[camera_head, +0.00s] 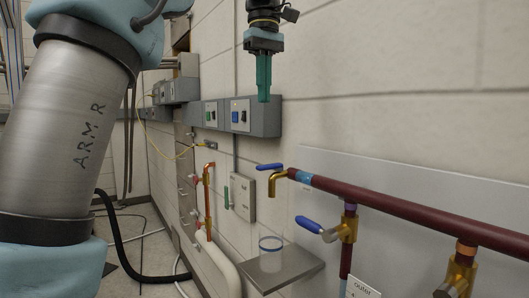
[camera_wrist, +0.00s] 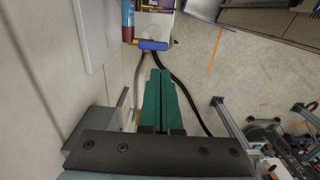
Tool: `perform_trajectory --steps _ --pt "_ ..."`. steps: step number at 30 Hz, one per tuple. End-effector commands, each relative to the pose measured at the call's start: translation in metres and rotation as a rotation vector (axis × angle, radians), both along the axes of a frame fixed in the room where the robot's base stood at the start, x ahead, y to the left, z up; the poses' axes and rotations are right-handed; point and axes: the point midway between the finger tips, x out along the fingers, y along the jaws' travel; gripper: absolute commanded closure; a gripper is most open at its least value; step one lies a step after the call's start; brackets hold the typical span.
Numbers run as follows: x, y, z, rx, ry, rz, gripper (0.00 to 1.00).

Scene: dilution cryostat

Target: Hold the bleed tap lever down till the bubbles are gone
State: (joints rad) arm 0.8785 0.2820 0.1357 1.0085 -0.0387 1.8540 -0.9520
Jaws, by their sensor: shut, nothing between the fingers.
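The bleed tap is a brass tap (camera_head: 277,182) at the left end of a dark red pipe, with a flat blue lever (camera_head: 269,167) on top. Its spout points down above a clear glass beaker (camera_head: 270,250) on a grey shelf. In the wrist view a blue lever (camera_wrist: 153,45) shows ahead of the fingertips. My gripper (camera_head: 264,98) has green fingers and hangs above the tap, pointing down, apart from the lever. The fingers are shut and empty; they also show in the wrist view (camera_wrist: 162,75). I cannot make out bubbles in these views.
A second valve with a blue handle (camera_head: 309,225) sits on a branch below the pipe (camera_head: 400,206). The grey shelf (camera_head: 290,271) juts from the wall. Grey switch boxes (camera_head: 262,118) stand on the wall behind my gripper. Black hoses (camera_wrist: 183,90) lie on the floor.

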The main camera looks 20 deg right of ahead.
Motion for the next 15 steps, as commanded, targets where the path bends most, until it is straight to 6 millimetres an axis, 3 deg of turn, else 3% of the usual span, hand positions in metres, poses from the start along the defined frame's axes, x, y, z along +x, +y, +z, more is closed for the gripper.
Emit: perform_trajectory --steps 5,15 --pt "-0.001 0.001 -0.024 0.002 0.002 -0.001 1.0" --pt "-0.001 0.001 -0.092 0.003 0.003 0.0 1.0"
